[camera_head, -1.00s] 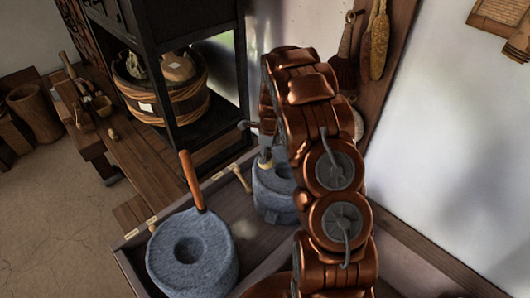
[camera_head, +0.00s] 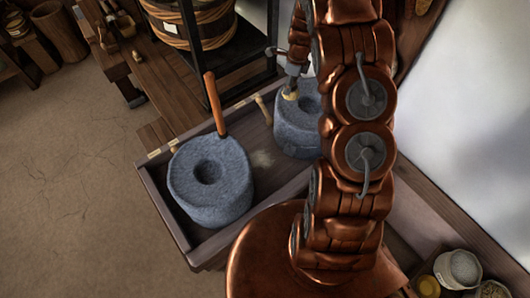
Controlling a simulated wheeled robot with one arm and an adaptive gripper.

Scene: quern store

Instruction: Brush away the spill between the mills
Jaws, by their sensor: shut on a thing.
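Two grey stone mills stand in a wooden tray (camera_head: 184,229). The left mill (camera_head: 232,187) has an upright orange-brown handle and a central hole. The right mill (camera_head: 293,137) is partly hidden by my arm. The spill (camera_head: 262,158) is a faint pale patch on the tray floor between them. My gripper (camera_head: 291,82) is over the back of the right mill, partly hidden by my arm. It is shut on a small tan-ended thing, apparently a brush (camera_head: 290,95), which points down. Whether the brush touches the mill I cannot tell.
A light wooden peg (camera_head: 263,110) stands at the tray's back edge. A black shelf (camera_head: 225,76) with a roped tub (camera_head: 190,25) is behind. The white wall (camera_head: 460,150) is close on the right. Small bowls (camera_head: 460,268) sit at lower right. Open floor (camera_head: 80,200) lies left.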

